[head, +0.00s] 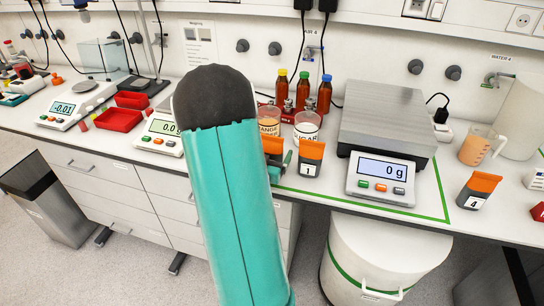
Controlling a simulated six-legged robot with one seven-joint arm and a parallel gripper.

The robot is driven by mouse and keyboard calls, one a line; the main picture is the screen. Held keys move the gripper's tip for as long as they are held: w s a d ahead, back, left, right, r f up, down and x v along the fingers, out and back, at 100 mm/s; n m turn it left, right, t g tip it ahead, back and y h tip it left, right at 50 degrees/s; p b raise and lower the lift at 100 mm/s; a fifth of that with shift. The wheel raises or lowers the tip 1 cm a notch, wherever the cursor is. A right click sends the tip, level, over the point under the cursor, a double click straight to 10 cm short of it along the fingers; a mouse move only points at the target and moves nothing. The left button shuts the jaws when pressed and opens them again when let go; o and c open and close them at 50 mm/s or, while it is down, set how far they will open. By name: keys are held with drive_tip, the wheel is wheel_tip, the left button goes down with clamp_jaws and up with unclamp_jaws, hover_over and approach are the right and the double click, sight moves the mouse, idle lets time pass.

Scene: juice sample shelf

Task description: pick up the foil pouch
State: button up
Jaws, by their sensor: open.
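A dark grey packet with an orange top and a white label "1" (310,158) stands upright on the bench near its front edge, in the middle of the head view. A similar packet labelled "4" (477,191) stands farther right. Another orange top (272,146) shows beside my arm, mostly hidden. I cannot tell for sure which of these is the foil pouch. My gripper (281,167) is mostly hidden behind my teal arm; only a small part shows, just left of packet "1". It is open, and I see nothing held in it.
A scale reading 0 g (381,181) stands right of packet "1". Orange (268,128) and sugar (307,127) containers and brown bottles (303,92) stand behind. A measuring jug (478,146) is at the right. A white drum (385,255) stands below the bench edge.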

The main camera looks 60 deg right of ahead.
drive_tip(key=shift+a, duration=0.1)
drive_tip(key=c, duration=1)
drive_tip(key=shift+c, duration=0.7)
drive_tip(key=shift+r, duration=0.2)
